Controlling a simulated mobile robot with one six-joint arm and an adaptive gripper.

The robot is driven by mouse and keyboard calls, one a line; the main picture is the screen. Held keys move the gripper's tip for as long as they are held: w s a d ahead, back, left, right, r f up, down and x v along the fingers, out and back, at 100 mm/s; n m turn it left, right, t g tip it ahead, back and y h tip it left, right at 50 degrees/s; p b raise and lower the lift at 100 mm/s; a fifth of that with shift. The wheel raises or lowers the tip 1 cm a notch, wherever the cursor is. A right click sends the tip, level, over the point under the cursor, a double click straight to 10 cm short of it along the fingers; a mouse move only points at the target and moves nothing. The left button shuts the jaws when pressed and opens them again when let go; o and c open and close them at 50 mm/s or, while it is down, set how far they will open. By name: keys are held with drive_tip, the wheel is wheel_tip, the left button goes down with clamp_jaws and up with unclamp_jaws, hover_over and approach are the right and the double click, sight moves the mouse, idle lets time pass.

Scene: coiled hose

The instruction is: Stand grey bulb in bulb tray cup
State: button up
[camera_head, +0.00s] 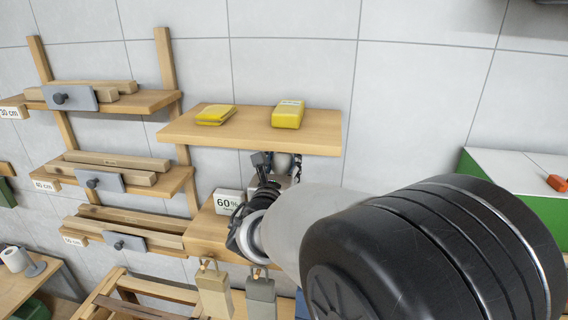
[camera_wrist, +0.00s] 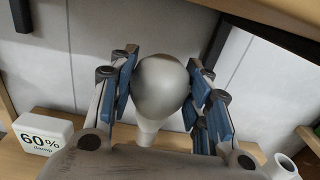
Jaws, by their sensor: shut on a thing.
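The grey bulb (camera_wrist: 160,84) sits between the blue-padded fingers of my gripper (camera_wrist: 163,90) in the wrist view, with its rounded end up and a paler neck (camera_wrist: 147,132) below. My gripper is shut on it. In the head view my gripper (camera_head: 274,166) is under the upper wooden shelf, above the lower shelf, and the bulb (camera_head: 283,162) shows only in part. A white open-topped tube (camera_wrist: 284,167) shows at the lower right of the wrist view; I cannot tell whether it belongs to the bulb tray. My arm hides much of the lower shelf.
The upper shelf (camera_head: 245,131) is close above my gripper and carries yellow packets (camera_head: 288,113). A white "60%" sign (camera_wrist: 42,133) stands on the lower shelf (camera_head: 207,231) to the left. Padlock-like blocks (camera_head: 214,292) hang below. Racks with wooden bars (camera_head: 108,160) are at the left.

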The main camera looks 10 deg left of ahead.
drive_tip(key=shift+s, duration=0.2)
drive_tip(key=shift+f+b, duration=0.3)
drive_tip(key=shift+b, duration=0.25)
wheel_tip(320, 180, down, 5)
drive_tip(key=b, duration=0.5)
drive_tip(key=shift+w+f, duration=0.1)
drive_tip(key=shift+w, duration=0.05)
drive_tip(key=shift+f, duration=0.15)
drive_tip(key=shift+f, duration=0.4)
drive_tip(key=shift+f, duration=0.2)
drive_tip(key=shift+f, duration=0.35)
drive_tip(key=shift+f, duration=0.65)
idle(1.0)
